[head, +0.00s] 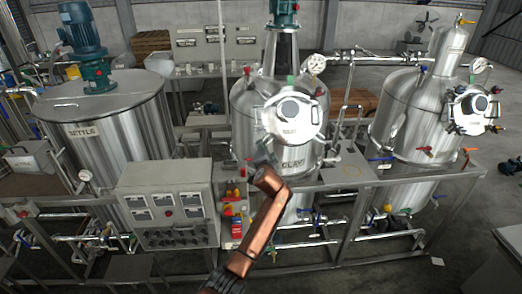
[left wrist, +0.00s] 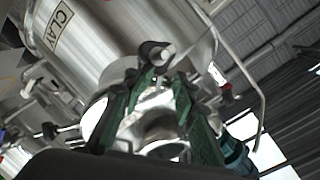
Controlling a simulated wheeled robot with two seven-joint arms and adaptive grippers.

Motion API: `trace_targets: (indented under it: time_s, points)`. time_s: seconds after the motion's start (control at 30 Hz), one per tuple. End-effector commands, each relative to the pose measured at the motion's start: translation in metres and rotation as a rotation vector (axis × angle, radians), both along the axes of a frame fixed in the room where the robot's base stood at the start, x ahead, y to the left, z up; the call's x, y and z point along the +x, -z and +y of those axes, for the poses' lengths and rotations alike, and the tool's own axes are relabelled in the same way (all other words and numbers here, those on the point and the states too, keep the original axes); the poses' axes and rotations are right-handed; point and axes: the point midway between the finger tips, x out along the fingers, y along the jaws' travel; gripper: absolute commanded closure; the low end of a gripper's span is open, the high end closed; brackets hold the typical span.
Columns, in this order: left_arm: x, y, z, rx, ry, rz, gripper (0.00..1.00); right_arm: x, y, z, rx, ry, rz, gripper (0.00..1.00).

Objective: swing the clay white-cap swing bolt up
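The CLAY tank (head: 245,105) stands mid-picture in the head view, with a round hatch lid (head: 290,118) facing me and several colour-capped swing bolts around it. I cannot clearly pick out the white cap in the head view. My copper left arm rises from the bottom, and its gripper (head: 264,158) is small and blurred below the lid's lower left. In the left wrist view, the green-padded fingers of my left gripper (left wrist: 163,80) stand apart, pointing at the tank. A dark ringed fitting (left wrist: 155,50) shows just beyond the fingertips; contact cannot be told. My right gripper is not in view.
The SETTLE tank (head: 110,120) stands at left and another steel tank (head: 400,125) at right. A grey control box (head: 165,205) sits in front, left of my arm. A pressure gauge (head: 316,64) and pipework crowd the CLAY tank's right side.

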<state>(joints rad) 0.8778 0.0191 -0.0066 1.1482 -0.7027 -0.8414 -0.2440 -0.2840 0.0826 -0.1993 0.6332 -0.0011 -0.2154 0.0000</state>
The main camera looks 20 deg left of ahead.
Motion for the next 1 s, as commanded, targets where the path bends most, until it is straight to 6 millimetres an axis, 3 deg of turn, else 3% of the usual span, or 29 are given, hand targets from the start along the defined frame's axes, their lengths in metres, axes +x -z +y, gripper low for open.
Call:
trace_targets:
  time_s: [0.13, 0.4, 0.57, 0.77, 1.0]
  points:
    - [-0.001, 0.001, 0.002, 0.000, -0.002, 0.002, 0.75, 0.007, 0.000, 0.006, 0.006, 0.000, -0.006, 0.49]
    - [-0.002, 0.001, 0.007, 0.001, -0.009, 0.003, 0.75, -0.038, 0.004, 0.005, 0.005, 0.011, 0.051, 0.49]
    - [-0.006, 0.001, 0.006, 0.001, -0.009, 0.003, 0.75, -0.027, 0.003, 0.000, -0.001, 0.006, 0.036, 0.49]
    - [-0.028, -0.004, -0.004, -0.001, -0.007, 0.000, 0.75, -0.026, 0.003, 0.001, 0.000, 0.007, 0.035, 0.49]
    - [-0.074, -0.013, -0.020, -0.003, -0.006, 0.002, 0.75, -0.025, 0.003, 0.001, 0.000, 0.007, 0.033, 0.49]
